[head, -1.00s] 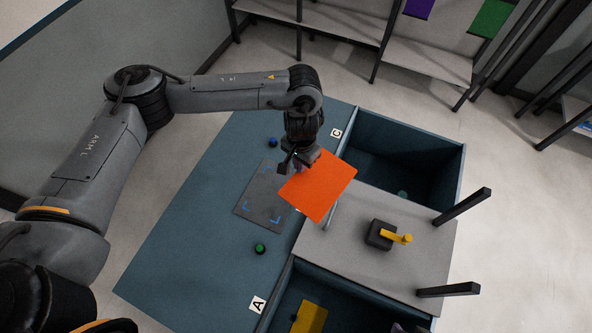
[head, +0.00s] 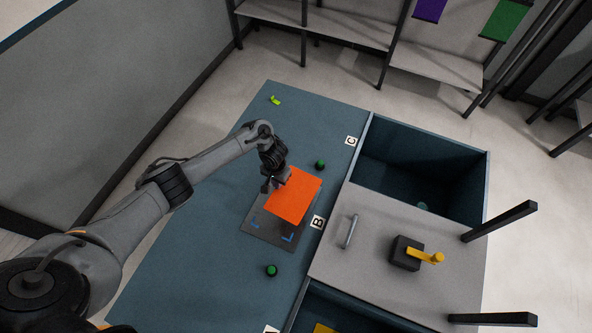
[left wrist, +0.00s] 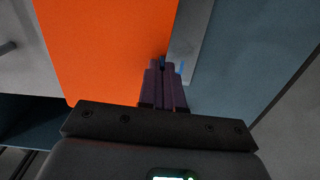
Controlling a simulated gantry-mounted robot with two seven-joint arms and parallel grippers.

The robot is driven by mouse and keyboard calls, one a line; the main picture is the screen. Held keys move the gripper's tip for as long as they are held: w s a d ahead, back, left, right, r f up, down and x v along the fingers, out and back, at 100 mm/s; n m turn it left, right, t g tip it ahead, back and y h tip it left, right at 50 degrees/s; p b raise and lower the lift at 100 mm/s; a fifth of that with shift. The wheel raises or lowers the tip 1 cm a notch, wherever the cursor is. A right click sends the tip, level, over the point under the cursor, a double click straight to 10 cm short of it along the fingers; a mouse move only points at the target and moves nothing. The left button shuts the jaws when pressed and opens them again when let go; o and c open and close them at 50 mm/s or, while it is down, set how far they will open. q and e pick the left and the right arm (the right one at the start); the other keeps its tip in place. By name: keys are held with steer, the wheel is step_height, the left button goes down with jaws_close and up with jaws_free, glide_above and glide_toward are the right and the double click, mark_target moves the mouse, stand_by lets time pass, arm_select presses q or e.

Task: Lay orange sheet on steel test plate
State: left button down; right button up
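The orange sheet (head: 294,196) covers the upper right part of the steel test plate (head: 262,230) in the head view. The plate is dark grey, and its blue corner marks show along the near and left sides. My left gripper (head: 272,184) is shut on the sheet's upper left edge. In the left wrist view, its closed fingers (left wrist: 163,70) are at the edge of the sheet (left wrist: 105,45), and a strip of the plate (left wrist: 190,42) shows beside it. I cannot tell whether the sheet touches the plate. My right gripper is not in view.
Green-lit round buttons lie beyond (head: 320,164) and nearer than (head: 271,270) the plate. A grey cover with a handle (head: 350,232) and a yellow-levered black block (head: 408,252) is at right. An open bin (head: 425,165) lies behind it. A small green item (head: 275,100) sits at the table's far end.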

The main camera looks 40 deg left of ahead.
arm_select(q)
steer(key=shift+n, duration=0.4)
steer(key=s+a+f+b, duration=0.1)
steer(key=f+b, duration=0.2)
steer(key=s+a+f+b, duration=0.1)
steer(key=f+b, duration=0.2)
steer(key=f, duration=0.1)
steer(key=s+a+f+b, duration=0.1)
steer(key=f+b, duration=0.1)
steer(key=f, duration=0.1)
steer(key=shift+s+a+f+b, duration=0.1)
steer(key=shift+a+f+b, duration=0.05)
steer(key=shift+a+b, duration=0.2)
steer(key=shift+f+b, duration=0.55)
steer(key=shift+b, duration=0.2)
steer(key=shift+d+f+b, duration=0.1)
steer(key=shift+f+b, duration=0.3)
steer(key=shift+f, duration=0.25)
stand_by(0.5)
steer(key=shift+p, duration=0.35)
stand_by(0.6)
